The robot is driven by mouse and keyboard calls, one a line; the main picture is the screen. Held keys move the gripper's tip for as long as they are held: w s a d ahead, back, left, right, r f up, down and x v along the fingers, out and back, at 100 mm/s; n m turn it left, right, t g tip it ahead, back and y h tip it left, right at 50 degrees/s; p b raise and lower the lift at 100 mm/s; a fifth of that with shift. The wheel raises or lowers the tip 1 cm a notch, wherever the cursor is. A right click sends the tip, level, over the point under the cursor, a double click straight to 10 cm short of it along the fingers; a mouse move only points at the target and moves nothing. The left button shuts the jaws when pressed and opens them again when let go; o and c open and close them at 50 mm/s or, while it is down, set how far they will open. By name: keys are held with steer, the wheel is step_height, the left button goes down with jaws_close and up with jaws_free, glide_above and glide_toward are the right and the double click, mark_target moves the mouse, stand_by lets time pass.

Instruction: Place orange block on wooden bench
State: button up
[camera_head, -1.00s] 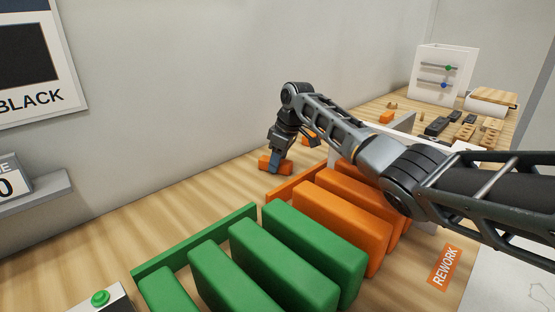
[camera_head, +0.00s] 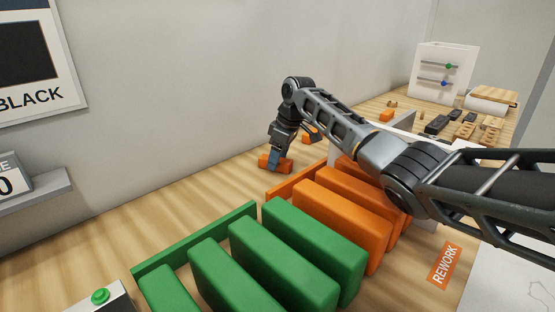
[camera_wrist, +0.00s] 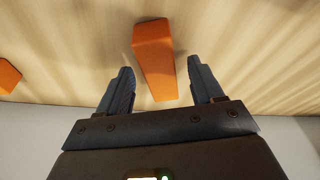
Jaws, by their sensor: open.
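An orange block (camera_head: 284,166) lies on the wooden bench (camera_head: 190,201) near the wall, beyond the rack of orange slabs. My gripper (camera_head: 273,158) is open just above the block, and its finger hides part of it in the head view. In the wrist view the orange block (camera_wrist: 155,58) lies on the wood between the two spread fingers of my gripper (camera_wrist: 159,68), with gaps on both sides. A second orange block (camera_head: 308,138) is partly hidden behind my gripper. An orange block also shows at the left edge of the wrist view (camera_wrist: 8,76).
Green slabs (camera_head: 285,270) and orange slabs (camera_head: 340,220) stand in rows in front of the block. A "REWORK" label (camera_head: 444,266) is at the right. A white cabinet (camera_head: 440,85) and small parts stand at the back right. The bench left of the block is clear.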

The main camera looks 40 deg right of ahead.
steer(key=v, duration=1.1)
steer(key=shift+b, duration=0.45)
steer(key=shift+d, duration=0.1)
